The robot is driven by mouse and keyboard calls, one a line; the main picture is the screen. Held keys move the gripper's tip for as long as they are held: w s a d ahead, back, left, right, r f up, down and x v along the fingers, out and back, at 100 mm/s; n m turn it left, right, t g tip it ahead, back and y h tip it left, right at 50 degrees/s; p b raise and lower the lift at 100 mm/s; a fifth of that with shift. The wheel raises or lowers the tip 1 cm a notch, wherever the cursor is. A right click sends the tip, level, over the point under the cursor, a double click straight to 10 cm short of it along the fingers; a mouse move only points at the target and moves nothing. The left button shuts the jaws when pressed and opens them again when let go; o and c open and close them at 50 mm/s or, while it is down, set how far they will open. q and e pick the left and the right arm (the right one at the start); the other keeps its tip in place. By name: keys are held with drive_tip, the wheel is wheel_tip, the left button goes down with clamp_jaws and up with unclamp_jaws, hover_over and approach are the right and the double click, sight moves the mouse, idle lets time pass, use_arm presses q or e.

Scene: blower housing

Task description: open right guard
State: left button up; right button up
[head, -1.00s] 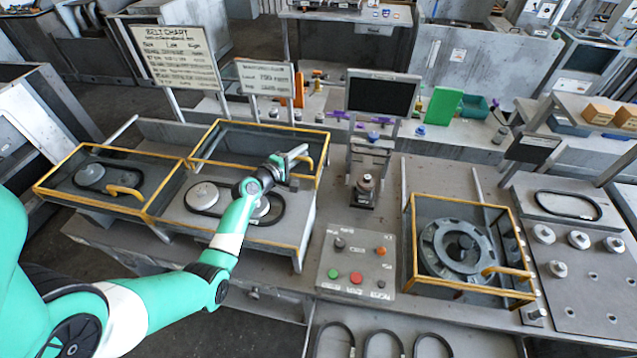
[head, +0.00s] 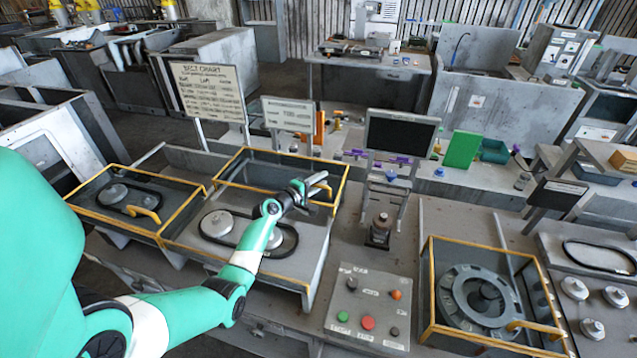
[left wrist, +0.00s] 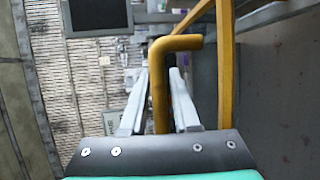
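Of the two yellow-framed guards at the left of the bench, the right one (head: 247,150) stands raised behind two pulleys and a belt (head: 222,224). My left gripper (head: 317,183) is at the right end of this guard, by its yellow handle (head: 329,190). In the left wrist view the handle (left wrist: 160,90) stands between the two fingers of my left gripper (left wrist: 159,75). Whether they press on it cannot be told. The left guard (head: 105,171) lies lowered over its pulleys. My right gripper is not in view.
A button panel (head: 369,310) is right of the raised guard. A third yellow-framed guard (head: 432,285) covers a round blower part (head: 482,300) at the right. A dark monitor (head: 400,136) and a belt chart board (head: 208,92) stand behind the bench.

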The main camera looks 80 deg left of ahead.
use_arm(q)
drive_tip(key=shift+s+d+r, duration=0.1)
drive_tip(key=shift+s+d, duration=0.05)
drive_tip(key=shift+s, duration=0.05)
drive_tip(key=p+v, duration=0.2)
drive_tip(key=v, duration=0.9)
